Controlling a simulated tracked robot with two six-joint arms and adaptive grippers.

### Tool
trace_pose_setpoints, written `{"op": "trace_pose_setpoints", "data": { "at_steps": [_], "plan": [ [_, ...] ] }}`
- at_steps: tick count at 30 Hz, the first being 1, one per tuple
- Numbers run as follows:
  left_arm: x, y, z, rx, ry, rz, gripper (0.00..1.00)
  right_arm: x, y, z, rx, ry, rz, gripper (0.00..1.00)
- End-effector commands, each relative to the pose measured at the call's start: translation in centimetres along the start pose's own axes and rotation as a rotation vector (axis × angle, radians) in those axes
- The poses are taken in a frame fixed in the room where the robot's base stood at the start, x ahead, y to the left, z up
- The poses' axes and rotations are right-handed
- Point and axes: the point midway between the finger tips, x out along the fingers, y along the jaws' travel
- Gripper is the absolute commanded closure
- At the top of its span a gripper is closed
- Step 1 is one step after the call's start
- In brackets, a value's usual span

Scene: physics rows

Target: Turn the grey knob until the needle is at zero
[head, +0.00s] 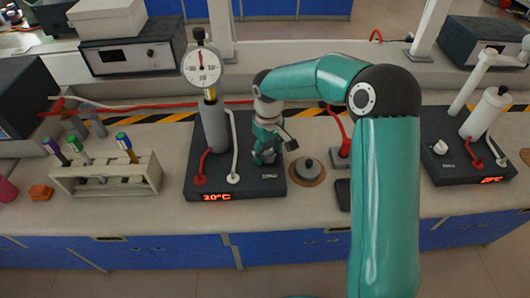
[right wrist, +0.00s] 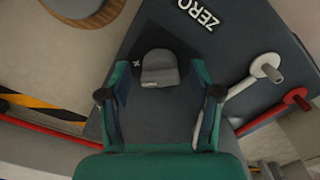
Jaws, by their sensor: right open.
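The grey knob (right wrist: 160,70) stands on the dark instrument base near a ZERO label (right wrist: 198,14) in the right wrist view. My right gripper (right wrist: 160,82) is open, with one finger on each side of the knob; a gap shows at both sides. In the head view my right gripper (head: 268,148) is down over the right part of the base (head: 210,188), and the knob is hidden there. The round white dial (head: 201,68) is above a grey cylinder (head: 214,125). Its needle looks roughly upright; the scale is too small to read exactly. My left gripper is not in view.
A grey lidded piece (head: 309,167) on a round brown pad is right of the base. A red and a white tube (right wrist: 262,78) run close beside the gripper. A tube rack (head: 105,178) stands left. A second dark instrument (head: 466,160) is at the right.

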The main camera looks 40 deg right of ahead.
Motion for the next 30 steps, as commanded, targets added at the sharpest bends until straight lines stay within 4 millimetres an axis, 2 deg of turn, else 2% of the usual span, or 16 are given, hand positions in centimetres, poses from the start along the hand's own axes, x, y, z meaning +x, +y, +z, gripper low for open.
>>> {"op": "trace_pose_setpoints", "data": {
  "at_steps": [5, 15, 21, 30],
  "plan": [
    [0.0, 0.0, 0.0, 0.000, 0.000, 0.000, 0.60, -1.5, 0.0, -0.1, 0.000, 0.004, 0.001, 0.37],
    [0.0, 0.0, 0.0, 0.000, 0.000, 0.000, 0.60, -8.0, 0.0, -0.3, -0.001, 0.004, 0.001, 0.37],
    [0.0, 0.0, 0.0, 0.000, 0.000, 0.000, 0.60, -10.8, 0.0, -0.3, 0.000, 0.000, 0.000, 0.37],
    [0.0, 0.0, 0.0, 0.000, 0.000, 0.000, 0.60, -11.8, 0.0, -0.2, 0.000, -0.003, -0.001, 0.37]
  ]
}}
